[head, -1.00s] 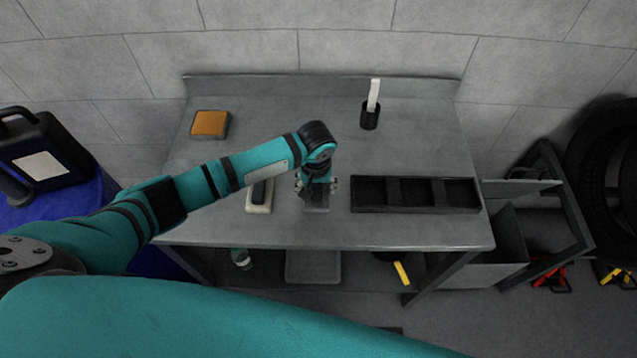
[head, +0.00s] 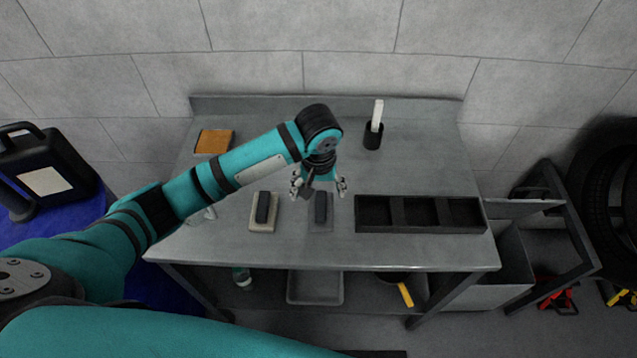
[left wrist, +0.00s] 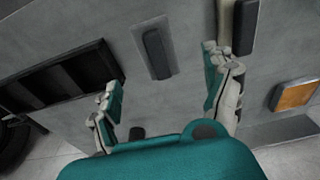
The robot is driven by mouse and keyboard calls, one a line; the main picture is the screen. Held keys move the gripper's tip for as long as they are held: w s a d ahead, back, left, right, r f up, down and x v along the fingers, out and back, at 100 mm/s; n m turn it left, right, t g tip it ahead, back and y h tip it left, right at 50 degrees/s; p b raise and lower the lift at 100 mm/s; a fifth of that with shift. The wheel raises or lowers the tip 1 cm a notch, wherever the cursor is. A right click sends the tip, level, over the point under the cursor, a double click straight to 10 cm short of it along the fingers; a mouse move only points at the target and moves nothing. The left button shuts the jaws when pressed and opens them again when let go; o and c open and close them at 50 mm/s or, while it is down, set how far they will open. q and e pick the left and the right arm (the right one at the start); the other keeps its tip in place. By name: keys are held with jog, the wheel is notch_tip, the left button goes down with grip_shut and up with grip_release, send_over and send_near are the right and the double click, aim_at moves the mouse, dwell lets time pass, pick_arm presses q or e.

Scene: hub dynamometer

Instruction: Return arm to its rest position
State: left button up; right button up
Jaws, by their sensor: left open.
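My left arm reaches in from the left over the grey workbench (head: 400,250). Its gripper (head: 319,190) is open and empty, above the middle of the bench. Below it, a dark oblong block (head: 320,208) lies on a grey plate, clear of the fingers. In the left wrist view the open fingers (left wrist: 165,100) stand wide apart, and the dark block (left wrist: 157,54) lies beyond them. A second dark block (head: 262,207) rests on a pale base to the left. My right gripper is not in view.
A black three-compartment tray (head: 420,230) lies at the right of the bench. A dark cup (head: 373,136) with a white-handled tool stands behind it. An orange-topped block (head: 213,142) sits back left. A black jug (head: 45,165) stands on a blue surface at far left.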

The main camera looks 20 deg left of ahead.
pick_arm(q)
jog(key=shift+s+r, duration=0.2)
jog(key=shift+r, duration=0.95)
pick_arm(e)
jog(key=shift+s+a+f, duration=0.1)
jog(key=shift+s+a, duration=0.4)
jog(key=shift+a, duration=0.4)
